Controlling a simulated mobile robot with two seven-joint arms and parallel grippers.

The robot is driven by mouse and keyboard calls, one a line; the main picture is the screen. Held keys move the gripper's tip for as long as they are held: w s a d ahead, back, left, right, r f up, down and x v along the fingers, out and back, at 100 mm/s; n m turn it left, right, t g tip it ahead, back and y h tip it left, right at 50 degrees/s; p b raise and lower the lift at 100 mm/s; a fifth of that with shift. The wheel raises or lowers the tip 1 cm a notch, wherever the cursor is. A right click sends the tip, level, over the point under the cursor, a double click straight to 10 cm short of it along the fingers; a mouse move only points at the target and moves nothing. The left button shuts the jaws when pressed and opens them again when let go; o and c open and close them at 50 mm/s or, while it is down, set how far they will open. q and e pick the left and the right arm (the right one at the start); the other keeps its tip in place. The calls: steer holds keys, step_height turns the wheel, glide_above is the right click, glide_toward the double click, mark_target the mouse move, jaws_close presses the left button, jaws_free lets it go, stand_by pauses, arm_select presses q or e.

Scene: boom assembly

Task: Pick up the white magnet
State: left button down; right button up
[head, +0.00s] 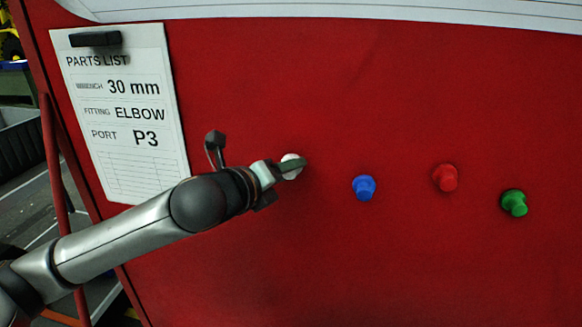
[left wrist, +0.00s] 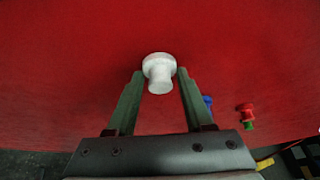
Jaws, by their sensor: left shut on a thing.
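The white magnet (head: 289,157) is in front of the red board, just right of the parts list. My left gripper (head: 292,166) reaches it from the lower left and partly covers it in the head view. In the left wrist view the white magnet (left wrist: 159,70) sits between the tips of my left gripper (left wrist: 160,82), with its wide disc toward the board and its knob toward me. The fingers are shut on it. I cannot tell whether its disc touches the board. My right gripper is not in view.
A blue magnet (head: 364,187), a red magnet (head: 446,178) and a green magnet (head: 514,203) are on the red board (head: 400,260) to the right. The parts list (head: 130,165) hangs at the left under a black clip (head: 95,39). A white sheet (head: 400,10) spans the top.

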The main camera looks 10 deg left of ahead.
arm_select(q)
steer(key=r, duration=0.4)
steer(key=s+r, duration=0.1)
steer(key=r, duration=0.2)
steer(key=shift+r+p, duration=0.1)
steer(key=shift+p, duration=0.3)
steer(key=s+b, duration=1)
steer(key=s, duration=0.9)
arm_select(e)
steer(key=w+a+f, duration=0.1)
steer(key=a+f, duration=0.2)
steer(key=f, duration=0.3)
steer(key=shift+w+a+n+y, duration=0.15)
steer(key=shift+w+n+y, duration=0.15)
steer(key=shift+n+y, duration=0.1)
